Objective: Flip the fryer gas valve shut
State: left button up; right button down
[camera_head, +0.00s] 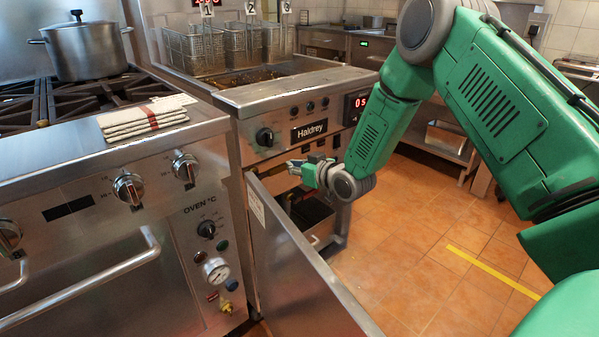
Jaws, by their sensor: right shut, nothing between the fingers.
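The steel fryer (290,100) stands in the middle, with a black knob and a Haldrey label on its front panel. Its lower cabinet door (300,265) is swung open toward me. My right gripper (291,166) is shut and empty. It is just below the fryer's control panel, at the top of the cabinet opening, pointing left. A small yellowish part shows beside the gripper near the door's top edge; I cannot tell whether it is the gas valve or whether the gripper touches it. The door hides much of the cabinet's inside. My left gripper is not in view.
The oven range (100,230) fills the left, with knobs, a handle, a folded towel (147,117) and a pot (84,48) on top. Fryer baskets (225,48) stand over the oil. The open door's edge lies close below my right forearm. Tiled floor (420,250) is clear at right.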

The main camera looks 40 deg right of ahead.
aim_at(285, 164)
jog(key=b+x, duration=0.1)
jog(key=x, duration=0.3)
jog(key=shift+f, duration=0.15)
jog(key=shift+w+d+f, duration=0.1)
jog(key=shift+w, duration=0.4)
